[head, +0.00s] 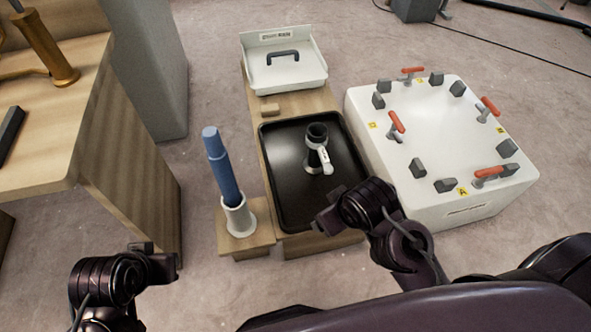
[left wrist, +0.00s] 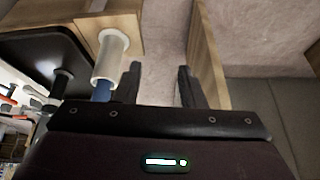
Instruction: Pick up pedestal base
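A short black-topped post with a white side lever, which looks like the pedestal base (head: 317,150), stands upright in a black tray (head: 284,190). It also appears as a dark shape in the left wrist view (left wrist: 62,80). My right gripper (head: 328,212) is over the tray's near right corner, in front of the base and apart from it; its fingers are too unclear to judge. My left gripper (head: 150,248) is at the lower left, well away from the base. In the left wrist view its two fingers (left wrist: 159,87) are apart with nothing between them.
A blue post (head: 220,170) stands in a white holder (head: 239,218) left of the tray. A white box with red handles (head: 425,160) is at right. A white bin with a dark handle (head: 284,75) is behind. A wooden bench (head: 120,150) stands at left.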

